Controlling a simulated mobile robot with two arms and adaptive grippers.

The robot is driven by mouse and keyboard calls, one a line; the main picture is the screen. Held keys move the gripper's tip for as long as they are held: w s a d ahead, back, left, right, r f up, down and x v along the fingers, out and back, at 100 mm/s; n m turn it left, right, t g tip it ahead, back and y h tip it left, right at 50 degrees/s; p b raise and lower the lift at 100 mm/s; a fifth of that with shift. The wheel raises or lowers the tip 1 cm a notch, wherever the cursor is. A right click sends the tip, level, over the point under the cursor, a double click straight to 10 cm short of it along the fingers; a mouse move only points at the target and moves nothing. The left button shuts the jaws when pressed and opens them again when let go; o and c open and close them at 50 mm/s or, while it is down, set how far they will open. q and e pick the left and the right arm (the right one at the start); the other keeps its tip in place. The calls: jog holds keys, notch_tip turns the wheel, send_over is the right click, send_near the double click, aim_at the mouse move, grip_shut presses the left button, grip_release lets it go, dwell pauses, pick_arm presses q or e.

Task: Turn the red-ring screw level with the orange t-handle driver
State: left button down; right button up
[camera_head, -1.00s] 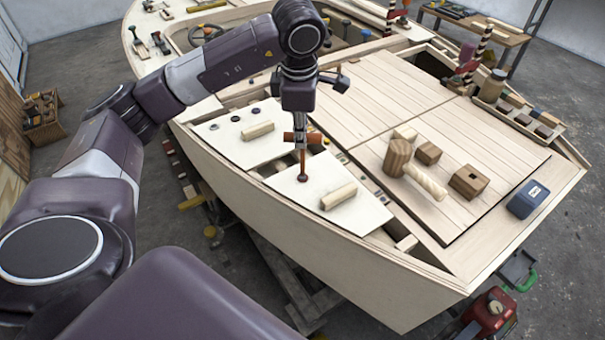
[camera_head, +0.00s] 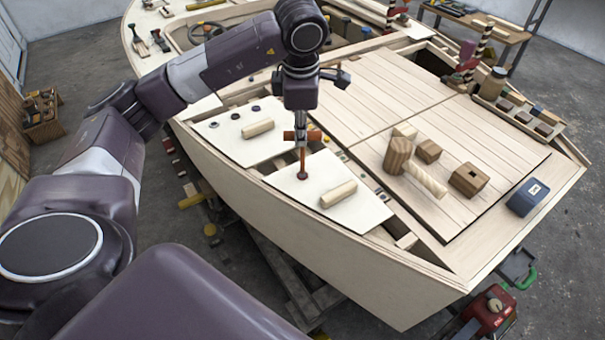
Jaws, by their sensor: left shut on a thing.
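My left gripper (camera_head: 302,122) points straight down over the pale front panel and is shut on the orange T-handle driver (camera_head: 302,136). The driver's shaft stands upright below the handle. Its tip meets the red-ring screw (camera_head: 303,175) on the panel (camera_head: 330,175); the tip covers most of the screw, so I cannot tell its height or whether the tip is seated in it. My right gripper is not in view.
Wooden grip blocks (camera_head: 338,194) and (camera_head: 257,128) lie on the two pale panels. Several dark round fittings (camera_head: 235,116) sit on the rear panel.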

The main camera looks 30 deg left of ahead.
pick_arm(q)
jog(key=shift+f, duration=0.2)
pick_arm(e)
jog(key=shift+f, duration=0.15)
pick_arm(q)
jog(key=shift+f, duration=0.15)
jog(key=shift+f+b, duration=0.15)
jog(key=shift+b, duration=0.15)
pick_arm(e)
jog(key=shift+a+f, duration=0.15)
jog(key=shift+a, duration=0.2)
